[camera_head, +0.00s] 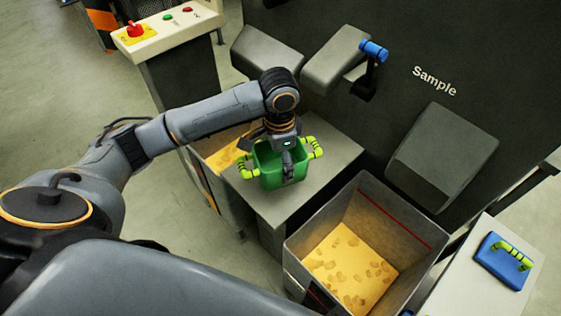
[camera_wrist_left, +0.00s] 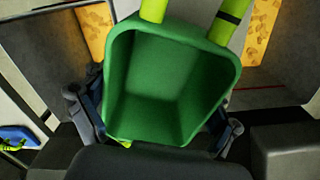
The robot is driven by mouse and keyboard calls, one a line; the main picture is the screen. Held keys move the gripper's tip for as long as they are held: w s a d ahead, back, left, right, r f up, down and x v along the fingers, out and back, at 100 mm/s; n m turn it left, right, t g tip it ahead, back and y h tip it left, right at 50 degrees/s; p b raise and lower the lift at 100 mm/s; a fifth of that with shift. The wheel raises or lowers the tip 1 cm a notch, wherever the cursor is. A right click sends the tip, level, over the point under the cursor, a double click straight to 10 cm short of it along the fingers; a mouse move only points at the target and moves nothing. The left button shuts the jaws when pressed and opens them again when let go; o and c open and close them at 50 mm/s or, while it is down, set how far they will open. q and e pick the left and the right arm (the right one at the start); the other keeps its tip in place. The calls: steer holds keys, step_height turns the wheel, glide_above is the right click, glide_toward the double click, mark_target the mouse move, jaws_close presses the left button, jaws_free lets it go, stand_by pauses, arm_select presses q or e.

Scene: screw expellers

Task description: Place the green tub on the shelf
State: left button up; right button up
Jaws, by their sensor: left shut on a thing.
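The green tub (camera_head: 278,170) with two yellow-green handles is in the middle of the head view, in front of the dark machine. My left gripper (camera_head: 287,158) points down at the tub and is shut on it. The tub is over or on the grey shelf (camera_head: 333,156) between two bins; I cannot tell whether it touches the surface. In the left wrist view the tub (camera_wrist_left: 170,85) fills the middle, its inside looks empty, and the gripper's fingers (camera_wrist_left: 155,118) show at both its sides. My right gripper is not in view.
A grey bin (camera_head: 420,225) with yellow material stands right of the shelf. Another bin with yellow material (camera_head: 225,152) is on the left. A blue lid (camera_head: 503,262) with a green handle lies on a pale surface at right. A control box (camera_head: 165,32) stands at upper left.

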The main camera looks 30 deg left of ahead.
arm_select(q)
steer(key=w+a+f, duration=0.1)
steer(key=w+f, duration=0.1)
steer(key=w+a+f, duration=0.1)
steer(key=w+f, duration=0.1)
steer(key=w+a+f, duration=0.1)
steer(key=w+f, duration=0.1)
steer(key=f, duration=0.1)
steer(key=shift+w, duration=0.25)
step_height(320, 180, down, 3)
steer(key=shift+f, duration=0.1)
steer(key=o, duration=1)
step_height(320, 180, up, 12)
stand_by(0.3)
